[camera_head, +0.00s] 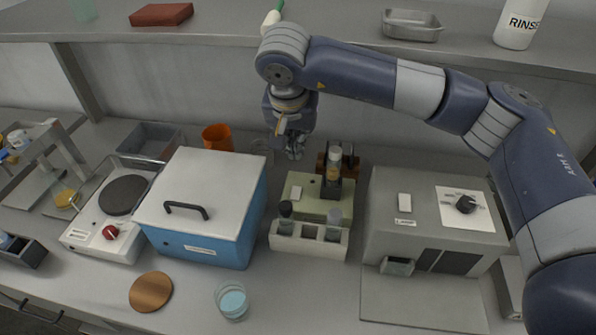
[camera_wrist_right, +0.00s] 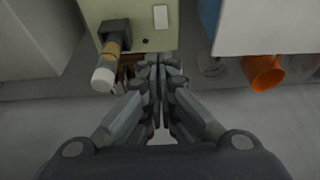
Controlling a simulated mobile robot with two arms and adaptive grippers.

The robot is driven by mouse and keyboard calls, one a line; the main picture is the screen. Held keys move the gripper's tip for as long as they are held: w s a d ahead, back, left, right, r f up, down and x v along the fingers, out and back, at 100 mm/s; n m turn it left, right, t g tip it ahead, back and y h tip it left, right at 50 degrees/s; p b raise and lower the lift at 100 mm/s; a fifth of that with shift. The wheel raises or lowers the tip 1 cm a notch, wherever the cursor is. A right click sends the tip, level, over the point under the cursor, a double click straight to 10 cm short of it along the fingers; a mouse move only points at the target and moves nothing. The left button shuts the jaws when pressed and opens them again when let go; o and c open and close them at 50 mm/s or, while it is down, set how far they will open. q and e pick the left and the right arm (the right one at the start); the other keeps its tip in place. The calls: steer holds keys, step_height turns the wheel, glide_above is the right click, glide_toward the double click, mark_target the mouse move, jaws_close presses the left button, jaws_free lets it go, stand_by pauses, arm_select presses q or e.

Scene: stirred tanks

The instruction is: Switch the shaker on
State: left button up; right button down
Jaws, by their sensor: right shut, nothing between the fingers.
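The pale green box that looks like the shaker (camera_head: 318,208) stands mid-bench with a white rocker switch (camera_head: 296,192) on its top left. A capped vial (camera_head: 334,162) stands upright in a dark holder on its right side. In the right wrist view the green box (camera_wrist_right: 142,38) is at the top, with the switch (camera_wrist_right: 160,17) and vial (camera_wrist_right: 104,76). My right gripper (camera_head: 293,150) is shut and empty, above and behind the box. Its fingertips (camera_wrist_right: 160,72) show just short of the box's edge, apart from the switch. My left gripper is out of view.
A blue box with a white lid (camera_head: 203,190) stands left of the shaker, a grey device with a dial (camera_head: 435,205) right. A vial rack (camera_head: 308,252) stands in front. An orange cup (camera_head: 217,138) is behind. A shelf (camera_head: 340,42) runs above the back.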

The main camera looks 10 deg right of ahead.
steer(key=p, duration=0.5)
glide_toward(296, 193)
steer(key=w+d+f, duration=0.1)
steer(key=w+f, duration=0.2)
steer(key=w+d+f, duration=0.1)
steer(key=w+f, duration=0.1)
steer(key=shift+w+d+f, duration=0.1)
steer(key=shift+d+f, duration=0.05)
steer(key=shift+d, duration=0.15)
steer(key=shift+f, duration=0.2)
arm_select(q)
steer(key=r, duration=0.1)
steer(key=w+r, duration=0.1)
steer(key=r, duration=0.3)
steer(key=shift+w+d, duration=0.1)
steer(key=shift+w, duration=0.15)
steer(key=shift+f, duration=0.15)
